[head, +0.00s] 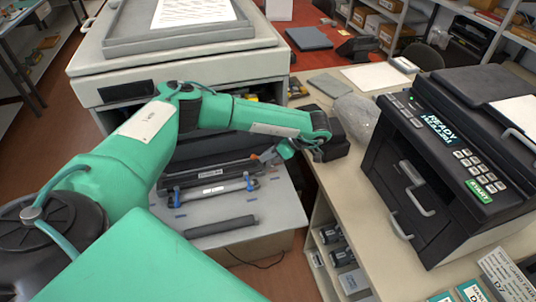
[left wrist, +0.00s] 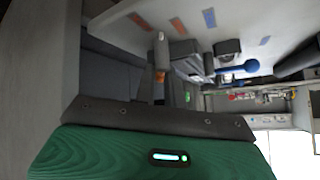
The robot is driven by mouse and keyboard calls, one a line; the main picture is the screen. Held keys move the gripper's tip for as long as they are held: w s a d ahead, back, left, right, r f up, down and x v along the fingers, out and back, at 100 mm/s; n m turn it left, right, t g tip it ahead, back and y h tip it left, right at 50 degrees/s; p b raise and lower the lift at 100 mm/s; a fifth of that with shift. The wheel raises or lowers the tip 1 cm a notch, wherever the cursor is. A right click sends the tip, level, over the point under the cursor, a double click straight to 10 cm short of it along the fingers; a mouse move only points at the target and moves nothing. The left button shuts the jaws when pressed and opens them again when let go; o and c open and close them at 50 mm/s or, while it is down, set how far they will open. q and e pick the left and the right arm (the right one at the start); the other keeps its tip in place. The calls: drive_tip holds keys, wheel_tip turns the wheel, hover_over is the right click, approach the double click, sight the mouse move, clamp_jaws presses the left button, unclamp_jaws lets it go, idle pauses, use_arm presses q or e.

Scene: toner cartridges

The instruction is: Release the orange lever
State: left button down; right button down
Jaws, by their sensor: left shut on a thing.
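The orange lever (head: 268,154) shows as a small orange bit at the right end of a black toner cartridge (head: 205,172), inside the open front of the big grey printer. My left gripper (head: 274,152) reaches in from the right, beyond the dark wrist, and is shut on the lever; its fingertips are small and partly hidden in the head view. In the left wrist view, a small orange part (left wrist: 160,76) shows just beyond the dark edge of my gripper housing. My right gripper is not in view.
A grey bar with blue tabs (head: 213,190) and a loose dark roller (head: 221,226) lie on the open tray (head: 265,232) in front of the cartridge. A black printer (head: 385,185) stands on the counter at right. Shelves with cartridges (head: 335,245) are under the counter.

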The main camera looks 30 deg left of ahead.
use_arm(q)
drive_tip(key=shift+d+f, duration=0.1)
drive_tip(key=c, duration=1.6)
unclamp_jaws()
drive_tip(key=shift+o, duration=0.2)
drive_tip(key=shift+d, duration=0.1)
drive_tip(key=b+v, duration=0.2)
drive_tip(key=v, duration=1.1)
drive_tip(key=shift+d+r, duration=0.2)
drive_tip(key=shift+r, duration=0.1)
drive_tip(key=shift+w, duration=0.1)
